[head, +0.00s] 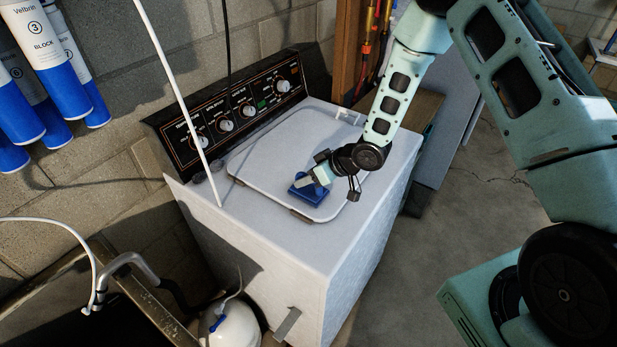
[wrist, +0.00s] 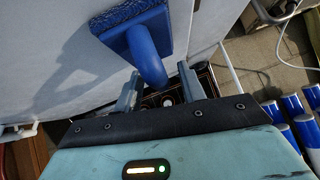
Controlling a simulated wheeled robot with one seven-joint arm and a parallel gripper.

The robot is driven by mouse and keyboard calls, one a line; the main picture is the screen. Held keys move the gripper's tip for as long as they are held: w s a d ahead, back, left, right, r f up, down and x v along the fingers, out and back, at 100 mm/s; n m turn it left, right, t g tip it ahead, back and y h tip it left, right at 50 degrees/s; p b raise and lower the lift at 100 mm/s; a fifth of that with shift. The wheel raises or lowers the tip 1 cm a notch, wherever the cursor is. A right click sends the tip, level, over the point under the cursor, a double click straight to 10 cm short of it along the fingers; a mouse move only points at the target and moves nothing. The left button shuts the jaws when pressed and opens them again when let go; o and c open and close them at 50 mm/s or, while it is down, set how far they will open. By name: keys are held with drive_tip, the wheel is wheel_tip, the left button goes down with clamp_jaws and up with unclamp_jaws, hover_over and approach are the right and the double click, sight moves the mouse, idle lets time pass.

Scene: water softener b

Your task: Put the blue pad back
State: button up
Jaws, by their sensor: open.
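The blue pad (head: 309,194) lies on the white washer lid (head: 285,150), near the lid's front edge. In the wrist view the pad (wrist: 128,20) shows a flat blue base with a rough textured side and a curved blue handle (wrist: 150,62). My gripper (head: 318,180) is just above the pad in the head view and hides part of it. In the wrist view my gripper (wrist: 159,85) is open, with one finger on each side of the handle's lower end. I cannot tell whether either finger touches the handle.
The washer's black control panel (head: 240,112) with knobs stands behind the lid. A white pipe (head: 180,90) slants down to the washer top at left. Blue-and-white filter cylinders (head: 55,75) hang on the block wall. A sink (head: 110,300) and a white tank (head: 230,328) stand at lower left.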

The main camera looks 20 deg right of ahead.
drive_tip(key=b+v, duration=0.2)
drive_tip(key=v, duration=0.9)
drive_tip(key=s+a+r+g+h, duration=0.2)
drive_tip(key=s+a+r+h, duration=0.2)
drive_tip(key=s+a+r, duration=0.3)
drive_tip(key=s+a+r+g+h, duration=0.1)
drive_tip(key=s+a+r+g, duration=0.1)
drive_tip(key=s, duration=0.8)
drive_tip(key=s+a+r+n+g+h, duration=0.1)
drive_tip(key=s+r, duration=0.4)
drive_tip(key=s, duration=0.6)
drive_tip(key=shift+a+n+g, duration=0.3)
drive_tip(key=shift+a+g, duration=0.3)
drive_tip(key=shift+a, duration=0.55)
drive_tip(key=shift+s, duration=0.1)
wheel_tip(320, 180, down, 8)
drive_tip(key=b, duration=0.8)
drive_tip(key=shift+f, duration=0.15)
